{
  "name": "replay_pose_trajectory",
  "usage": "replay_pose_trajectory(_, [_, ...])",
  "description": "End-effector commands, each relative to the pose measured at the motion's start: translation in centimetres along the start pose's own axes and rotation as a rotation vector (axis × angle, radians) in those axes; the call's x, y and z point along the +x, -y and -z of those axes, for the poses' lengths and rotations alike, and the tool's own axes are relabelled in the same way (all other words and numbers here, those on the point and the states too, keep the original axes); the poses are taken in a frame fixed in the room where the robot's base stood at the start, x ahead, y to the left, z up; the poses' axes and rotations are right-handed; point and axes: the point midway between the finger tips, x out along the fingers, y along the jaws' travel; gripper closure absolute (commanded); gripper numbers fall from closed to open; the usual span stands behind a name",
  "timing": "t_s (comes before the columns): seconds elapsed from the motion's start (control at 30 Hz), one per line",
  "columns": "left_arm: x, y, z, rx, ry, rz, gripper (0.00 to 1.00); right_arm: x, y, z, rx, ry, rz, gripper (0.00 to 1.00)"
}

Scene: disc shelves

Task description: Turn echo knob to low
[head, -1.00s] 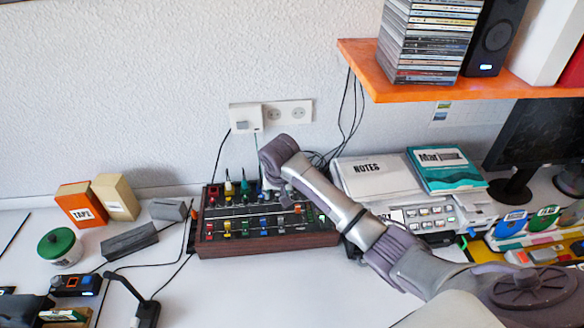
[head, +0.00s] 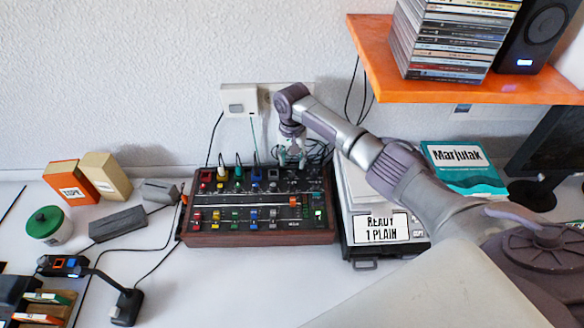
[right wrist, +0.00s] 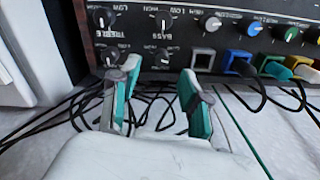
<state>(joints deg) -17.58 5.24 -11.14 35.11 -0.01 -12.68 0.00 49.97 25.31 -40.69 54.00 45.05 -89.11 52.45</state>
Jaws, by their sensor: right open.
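The mixer (head: 262,239) is a wooden-sided dark box with rows of coloured controls, on the white desk. My right gripper (head: 292,160) is open and empty, pointing down at the mixer's back right edge. In the right wrist view, its teal-padded fingers (right wrist: 158,98) are apart, beside the panel's edge and near several black knobs. The label TREBLE shows by one black knob (right wrist: 103,17) and BASS by another black knob (right wrist: 163,20). Two more black knobs, a left one (right wrist: 110,55) and a right one (right wrist: 162,57), sit closer to the fingers. I cannot read an echo label. My left gripper is not in view.
Black cables (right wrist: 60,115) run beside the mixer near my fingers. A wall plug (head: 239,99) is behind. An orange shelf (head: 440,92) with discs overhangs the right. A printer-like unit (head: 355,250) stands right of the mixer.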

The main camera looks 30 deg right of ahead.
Motion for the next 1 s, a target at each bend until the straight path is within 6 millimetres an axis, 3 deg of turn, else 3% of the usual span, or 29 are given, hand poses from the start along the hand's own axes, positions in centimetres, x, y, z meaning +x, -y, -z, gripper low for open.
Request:
replay_pose_trajectory(0.1, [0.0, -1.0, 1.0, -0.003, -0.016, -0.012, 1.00, 2.2, 0.0, -0.1, -0.001, 0.002, -0.001, 0.54])
replay_pose_trajectory(0.3, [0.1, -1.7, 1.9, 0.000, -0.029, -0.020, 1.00, 4.3, 0.1, 0.0, -0.001, 0.001, 0.001, 0.54])
replay_pose_trajectory(0.67, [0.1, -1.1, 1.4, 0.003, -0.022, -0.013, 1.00, 4.7, 0.1, 0.0, -0.002, 0.000, 0.002, 0.54])
replay_pose_trajectory(0.93, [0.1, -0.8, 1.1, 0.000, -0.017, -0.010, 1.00, 4.7, 0.1, 0.0, -0.002, -0.001, 0.002, 0.99])
replay_pose_trajectory(1.0, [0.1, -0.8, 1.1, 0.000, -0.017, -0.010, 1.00, 4.7, 0.1, 0.0, -0.002, -0.001, 0.002, 1.00])
